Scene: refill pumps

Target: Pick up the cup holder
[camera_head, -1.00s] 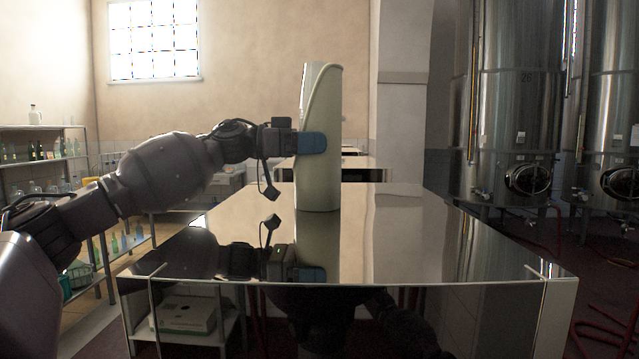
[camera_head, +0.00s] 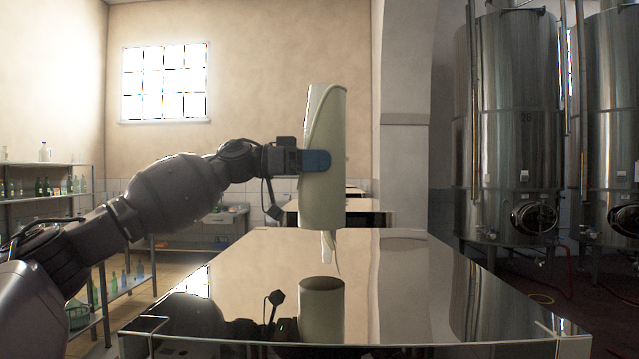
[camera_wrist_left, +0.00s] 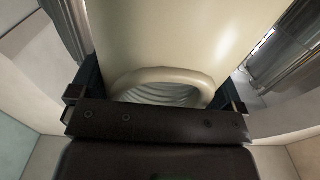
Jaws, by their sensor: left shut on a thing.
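The cup holder (camera_head: 322,195) is a tall cream cylinder with a slanted, cut-away upper edge. It hangs nearly upright above the shiny table (camera_head: 240,270), with a gap beneath it and its reflection below. My left gripper (camera_head: 315,160) comes in from the left and is shut on it at mid-height, a blue finger against its side. In the left wrist view, the cup holder (camera_wrist_left: 150,35) fills the space between my fingers. A ribbed, pale inside shows through its rounded opening. My right gripper is not in view.
The table top is otherwise clear. A shelf (camera_head: 45,195) with several bottles stands at the left. More tables (camera_head: 340,212) stand behind. Large steel tanks (camera_head: 515,120) stand at the right.

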